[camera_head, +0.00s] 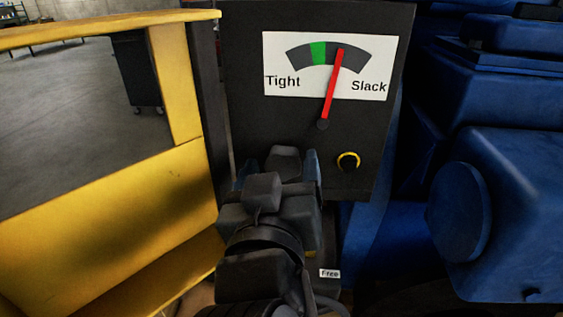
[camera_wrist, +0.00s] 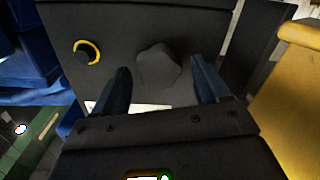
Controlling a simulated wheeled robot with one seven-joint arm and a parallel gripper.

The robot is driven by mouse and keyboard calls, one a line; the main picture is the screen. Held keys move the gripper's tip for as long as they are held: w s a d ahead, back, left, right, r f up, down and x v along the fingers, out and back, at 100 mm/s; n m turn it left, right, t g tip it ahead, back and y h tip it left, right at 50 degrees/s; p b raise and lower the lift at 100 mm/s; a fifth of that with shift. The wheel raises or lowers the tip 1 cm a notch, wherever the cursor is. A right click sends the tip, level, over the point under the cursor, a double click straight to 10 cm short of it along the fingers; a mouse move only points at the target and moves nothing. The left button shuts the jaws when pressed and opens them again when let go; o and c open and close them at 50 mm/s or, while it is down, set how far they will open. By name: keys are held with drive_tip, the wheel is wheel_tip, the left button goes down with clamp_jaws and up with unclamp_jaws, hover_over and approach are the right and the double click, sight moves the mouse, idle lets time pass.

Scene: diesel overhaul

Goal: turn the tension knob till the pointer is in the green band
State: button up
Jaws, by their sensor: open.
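The gauge (camera_head: 380,67) is a white plate on a dark panel, marked Tight at left and Slack at right. Its red pointer (camera_head: 333,88) leans slightly right of upright, its tip right of the green band (camera_head: 318,53), on the grey arc. The tension knob (camera_wrist: 158,67) is dark and lobed; in the wrist view it lies between the fingers of my open gripper (camera_wrist: 161,72), with gaps visible on both sides. In the head view my gripper (camera_head: 280,172) is low on the panel, and its body hides much of that area.
A yellow-ringed button (camera_head: 348,161) sits right of the knob in the head view and also shows in the wrist view (camera_wrist: 87,52). A small Free label (camera_head: 330,273) is below. A yellow frame (camera_head: 110,200) stands close at left, blue machinery (camera_head: 505,190) at right.

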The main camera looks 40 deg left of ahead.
drive_tip(key=shift+w+a, duration=0.2)
drive_tip(key=shift+w, duration=0.2)
drive_tip(key=shift+c, duration=0.3)
drive_tip(key=c, duration=1)
drive_tip(key=shift+f+m+b, duration=0.1)
drive_tip(key=shift+m+b, duration=0.3)
